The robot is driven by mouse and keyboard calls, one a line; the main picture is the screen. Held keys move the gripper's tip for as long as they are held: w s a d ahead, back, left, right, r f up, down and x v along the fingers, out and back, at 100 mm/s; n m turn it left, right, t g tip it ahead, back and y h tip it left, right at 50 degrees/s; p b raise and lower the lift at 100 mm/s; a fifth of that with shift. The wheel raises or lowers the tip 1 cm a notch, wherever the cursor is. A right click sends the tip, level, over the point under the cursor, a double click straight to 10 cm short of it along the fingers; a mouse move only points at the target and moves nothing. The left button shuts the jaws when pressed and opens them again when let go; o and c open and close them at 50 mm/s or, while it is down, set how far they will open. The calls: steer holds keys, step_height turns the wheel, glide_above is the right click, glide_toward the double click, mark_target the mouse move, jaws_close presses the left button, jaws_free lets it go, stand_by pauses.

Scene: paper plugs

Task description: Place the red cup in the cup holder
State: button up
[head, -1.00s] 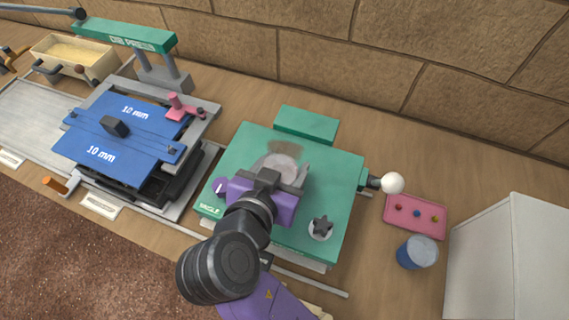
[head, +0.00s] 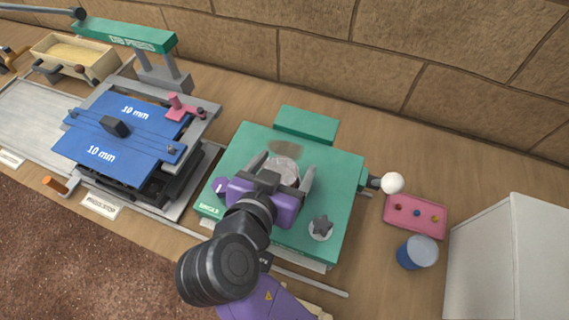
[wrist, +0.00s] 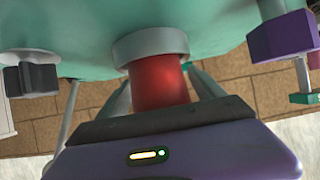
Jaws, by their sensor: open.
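The red cup (wrist: 158,84) shows in the wrist view, with its end at a grey ring (wrist: 150,45) on the green machine; this ring looks like the cup holder. I cannot tell how deep the cup sits in it. My gripper (head: 287,162) is open over the green machine top (head: 340,178), with one finger on each side of the round top. In the wrist view the fingers also stand on both sides of the cup.
A grey star knob (head: 321,227) sits on the green top, near my gripper. A blue-plated press (head: 115,140) stands left.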

steer(key=v, duration=1.1)
steer(key=shift+s, duration=0.35)
steer(key=shift+a, duration=0.15)
